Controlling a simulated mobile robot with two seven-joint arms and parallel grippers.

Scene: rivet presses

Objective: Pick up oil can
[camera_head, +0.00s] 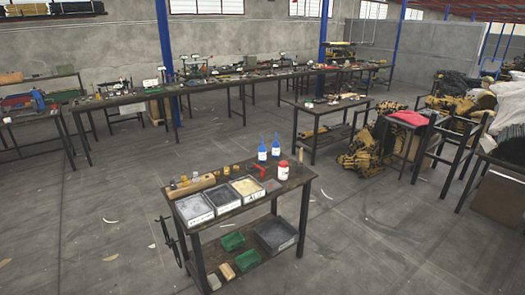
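Two blue bottles with thin pointed spouts and pale labels, which look like oil cans, stand upright at the back of the near workbench (228,211). One is the left oil can (262,154). The other is the right oil can (276,149), close beside it and apart from it. I cannot tell which one the task means. A white jar with a red lid (283,172) stands in front of them. Neither of my grippers shows in the head view.
Three labelled trays (223,198) line the bench's left front, with small brass parts behind them. Green bins (233,241) and a grey bin (275,235) sit on the lower shelf. Open floor (380,240) surrounds the bench. A long cluttered bench (220,86) stands behind.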

